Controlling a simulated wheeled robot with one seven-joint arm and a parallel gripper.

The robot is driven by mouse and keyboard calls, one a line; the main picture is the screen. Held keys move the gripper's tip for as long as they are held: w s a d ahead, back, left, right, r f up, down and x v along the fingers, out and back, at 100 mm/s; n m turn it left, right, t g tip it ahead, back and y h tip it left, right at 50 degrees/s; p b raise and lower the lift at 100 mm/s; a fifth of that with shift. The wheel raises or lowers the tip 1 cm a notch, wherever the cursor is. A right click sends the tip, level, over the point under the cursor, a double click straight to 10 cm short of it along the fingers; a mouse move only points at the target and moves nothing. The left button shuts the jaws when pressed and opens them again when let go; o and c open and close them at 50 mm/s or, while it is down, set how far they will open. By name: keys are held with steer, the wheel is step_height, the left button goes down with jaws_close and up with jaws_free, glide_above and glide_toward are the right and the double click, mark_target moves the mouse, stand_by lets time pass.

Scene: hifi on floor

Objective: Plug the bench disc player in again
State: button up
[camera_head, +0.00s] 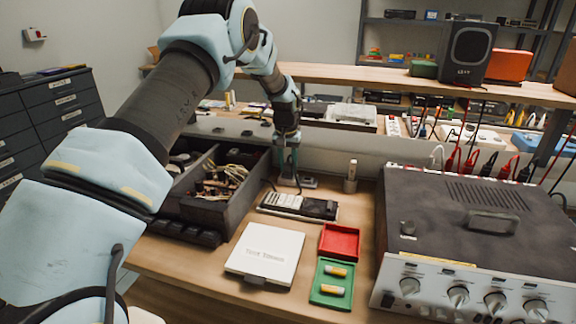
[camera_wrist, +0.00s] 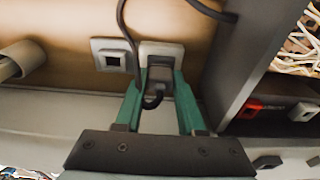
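In the wrist view, a black plug (camera_wrist: 160,76) with a black cord stands at a pale socket plate (camera_wrist: 151,48). I cannot tell how far it is seated. My gripper (camera_wrist: 160,86) has its two green fingers on either side of the plug, with little or no gap; whether they press on it is unclear. In the head view, my gripper (camera_head: 289,170) is low at the back of the bench, near a small grey block (camera_head: 304,181). A large grey unit with a row of knobs (camera_head: 490,225) stands at the right; I cannot tell whether it is the disc player.
A second socket (camera_wrist: 112,57) sits left of the plug. A dark divided bin (camera_head: 238,207) with cables stands left of my gripper. A slim black device (camera_head: 298,206), white case (camera_head: 265,254), red tray (camera_head: 339,242) and green tray (camera_head: 331,283) lie in front.

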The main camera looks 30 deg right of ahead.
steer(key=o, duration=0.4)
steer(key=shift+o, duration=0.2)
step_height(320, 180, up, 16)
steer(key=s, duration=0.1)
steer(key=shift+a+f+p, duration=0.15)
steer(key=shift+a+p, duration=0.25)
steer(key=shift+a, duration=0.05)
stand_by(0.6)
steer(key=shift+a, duration=0.1)
